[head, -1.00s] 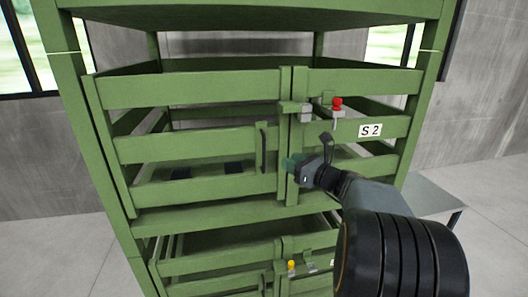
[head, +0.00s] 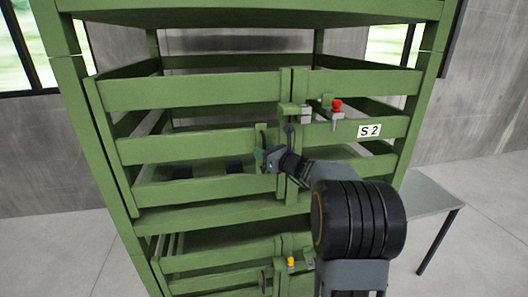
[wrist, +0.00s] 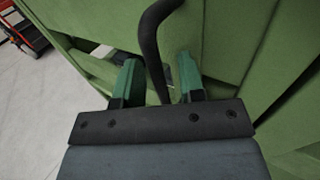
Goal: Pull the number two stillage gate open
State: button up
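The green number two gate (head: 190,150) is a barred panel on the left of the front, beside the fixed section with the "S 2" label (head: 369,131). It appears closed, its right end at the middle post. A grey latch (head: 304,112) sits at that joint, and a red knob (head: 336,105) stands to its right. My gripper (head: 262,155) is at the gate's dark upright handle, which it mostly hides in the head view. In the wrist view, the open green fingers (wrist: 159,72) stand either side of the black handle (wrist: 149,40). Contact is not clear.
A lower gate with a yellow knob (head: 291,264) lies below. A grey table (head: 425,195) stands at the right. The stillage's left corner post (head: 85,130) is beside the gate. Open floor shows left and right.

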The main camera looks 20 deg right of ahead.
jog(key=shift+c, duration=0.3)
grip_shut()
